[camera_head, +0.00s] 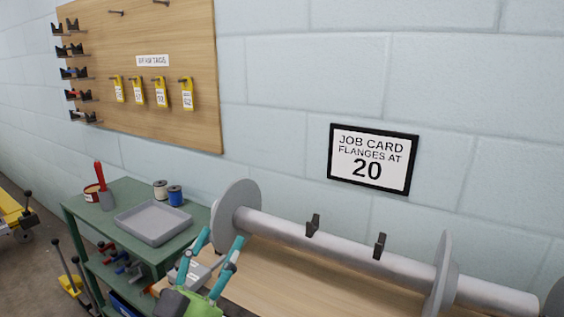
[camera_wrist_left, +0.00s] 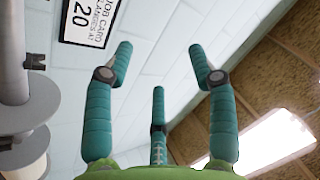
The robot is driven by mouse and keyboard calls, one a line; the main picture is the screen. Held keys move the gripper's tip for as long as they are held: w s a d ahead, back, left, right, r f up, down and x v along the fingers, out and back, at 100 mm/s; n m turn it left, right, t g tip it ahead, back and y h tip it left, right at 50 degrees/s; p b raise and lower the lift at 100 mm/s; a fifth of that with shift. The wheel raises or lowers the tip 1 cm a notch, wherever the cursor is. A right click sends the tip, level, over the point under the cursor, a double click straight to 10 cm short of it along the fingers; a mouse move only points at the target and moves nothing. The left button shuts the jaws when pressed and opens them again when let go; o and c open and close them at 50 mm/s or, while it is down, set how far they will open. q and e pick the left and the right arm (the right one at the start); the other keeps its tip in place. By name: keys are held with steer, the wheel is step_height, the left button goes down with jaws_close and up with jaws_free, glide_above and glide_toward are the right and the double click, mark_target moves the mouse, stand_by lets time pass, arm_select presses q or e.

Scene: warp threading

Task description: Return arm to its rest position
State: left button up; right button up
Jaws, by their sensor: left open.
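My left gripper (camera_head: 220,256) is green with teal fingers. It is raised at the bottom of the head view, in front of the left end of the beam with its flanges. Its fingers are spread and hold nothing. In the left wrist view the open fingers (camera_wrist_left: 160,75) point up toward the wall and ceiling, with empty space between them. My right gripper is in neither view.
A grey beam (camera_head: 345,255) with round flanges (camera_head: 236,207) lies along a wooden bench at right. A green cart (camera_head: 128,192) with a grey tray (camera_head: 153,223) stands left of it. A pegboard (camera_head: 150,40) and job card (camera_head: 372,160) hang on the wall.

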arm_select(q)
steer(key=s+a+f+n+g+y, duration=0.2)
steer(key=a+f+n+g+y, duration=0.25)
steer(key=f, duration=0.75)
steer(key=s+a+f+n+g+y, duration=0.2)
steer(key=a+f+n+g+y, duration=0.25)
steer(key=f, duration=0.75)
steer(key=s+f+g, duration=0.5)
steer(key=s+f, duration=0.2)
steer(key=s, duration=0.3)
steer(key=s+f+g, duration=0.4)
steer(key=s+f, duration=0.2)
steer(key=s, duration=0.3)
step_height(320, 180, down, 21)
steer(key=s+a+m+g+p, duration=0.1)
steer(key=s+g+p, duration=0.1)
steer(key=s+p, duration=0.15)
steer(key=s+a+f+p, duration=0.2)
steer(key=s+f, duration=0.7)
steer(key=s, duration=0.5)
steer(key=shift+a+f+g+p, duration=0.35)
steer(key=shift+f+g+p, duration=0.05)
steer(key=shift+p, duration=0.05)
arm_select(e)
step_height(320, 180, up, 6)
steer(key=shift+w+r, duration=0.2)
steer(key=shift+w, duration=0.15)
